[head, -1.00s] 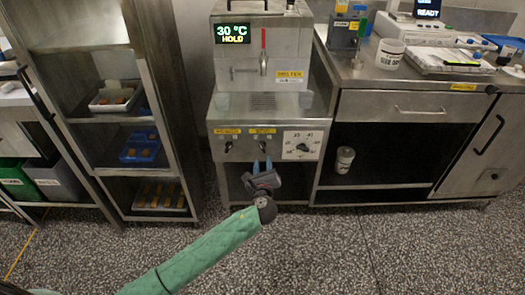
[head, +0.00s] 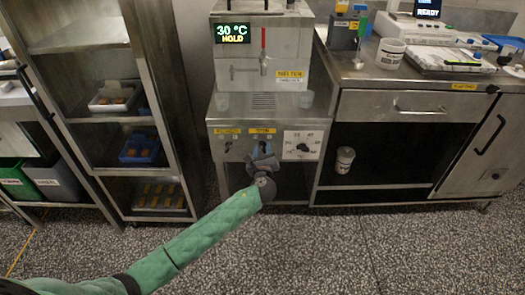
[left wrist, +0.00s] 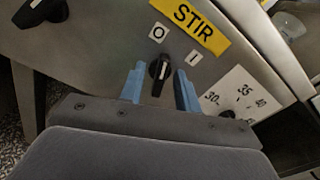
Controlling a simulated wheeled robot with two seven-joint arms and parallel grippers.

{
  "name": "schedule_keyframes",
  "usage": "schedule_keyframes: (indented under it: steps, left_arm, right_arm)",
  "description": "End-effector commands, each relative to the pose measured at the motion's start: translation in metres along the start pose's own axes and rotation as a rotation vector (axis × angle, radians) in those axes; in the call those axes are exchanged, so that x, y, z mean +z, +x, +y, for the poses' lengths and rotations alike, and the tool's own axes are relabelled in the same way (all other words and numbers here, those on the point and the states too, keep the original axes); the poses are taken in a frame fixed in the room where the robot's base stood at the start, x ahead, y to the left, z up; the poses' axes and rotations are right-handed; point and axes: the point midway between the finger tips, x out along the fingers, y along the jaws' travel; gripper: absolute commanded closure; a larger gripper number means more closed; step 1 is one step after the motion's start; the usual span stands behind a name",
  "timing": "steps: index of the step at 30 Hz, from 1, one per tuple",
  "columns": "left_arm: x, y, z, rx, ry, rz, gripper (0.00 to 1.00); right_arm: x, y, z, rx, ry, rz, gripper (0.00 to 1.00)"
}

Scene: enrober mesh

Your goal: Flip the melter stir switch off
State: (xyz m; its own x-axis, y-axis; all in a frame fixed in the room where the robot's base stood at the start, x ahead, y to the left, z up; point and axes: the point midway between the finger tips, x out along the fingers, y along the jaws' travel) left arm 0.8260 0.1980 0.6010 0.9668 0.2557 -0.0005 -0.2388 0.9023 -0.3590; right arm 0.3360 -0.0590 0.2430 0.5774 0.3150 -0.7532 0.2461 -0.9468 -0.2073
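The stir switch is a black knob (left wrist: 160,75) with a pale line, under the yellow STIR label (left wrist: 190,25) in the left wrist view. An O mark (left wrist: 158,32) and an I mark (left wrist: 194,58) sit above it. The line tilts slightly right of straight up in that picture, nearer the O side. My left gripper (left wrist: 160,88) is open, with one blue finger on each side of the knob and visible gaps. In the head view the left gripper (head: 262,149) is at the melter's front panel (head: 215,160) and hides the knob. My right gripper is not in view.
Another black knob (head: 228,148) is left of the switch, and a white-faced dial (head: 303,146) is close on its right. The melter display (head: 233,34) reads 30 °C HOLD. A tray rack (head: 185,150) stands left and a steel bench (head: 400,75) right.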

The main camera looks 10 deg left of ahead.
Motion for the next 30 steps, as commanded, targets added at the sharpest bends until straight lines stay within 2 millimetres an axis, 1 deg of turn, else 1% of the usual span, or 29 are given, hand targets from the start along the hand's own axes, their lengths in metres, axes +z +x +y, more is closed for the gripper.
schedule_keyframes:
  steps: [4,5,6,8,9,14,22,30]
  left_arm:
    - [-0.0001,-0.0002,0.0001,0.000,0.000,0.000,0.67]
    - [-0.0001,-0.0002,0.0001,0.000,0.000,0.000,0.69]
    - [-0.0001,-0.0002,0.0001,0.000,0.000,0.000,0.77]
    - [-0.0001,-0.0003,0.0001,0.000,0.000,0.000,0.89]
    - [-0.0001,-0.0003,0.0001,0.000,0.000,0.000,0.97]
    - [0.0002,-0.0006,0.0000,0.001,-0.021,0.000,0.97]
    - [0.0000,-0.0005,0.0004,0.002,-0.164,0.000,0.97]
    - [-0.0001,-0.0003,0.0005,0.001,-0.172,0.000,0.97]
  right_arm:
    - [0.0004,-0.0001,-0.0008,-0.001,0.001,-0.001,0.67]
    - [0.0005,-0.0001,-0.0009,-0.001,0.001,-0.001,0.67]
    - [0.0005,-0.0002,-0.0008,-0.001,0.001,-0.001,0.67]
    - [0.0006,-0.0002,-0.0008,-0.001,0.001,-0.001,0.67]
    - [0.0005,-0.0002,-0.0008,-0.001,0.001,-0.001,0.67]
    - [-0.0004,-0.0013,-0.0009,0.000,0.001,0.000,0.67]
    - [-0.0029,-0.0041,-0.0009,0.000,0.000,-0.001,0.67]
    - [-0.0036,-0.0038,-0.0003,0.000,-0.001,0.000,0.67]
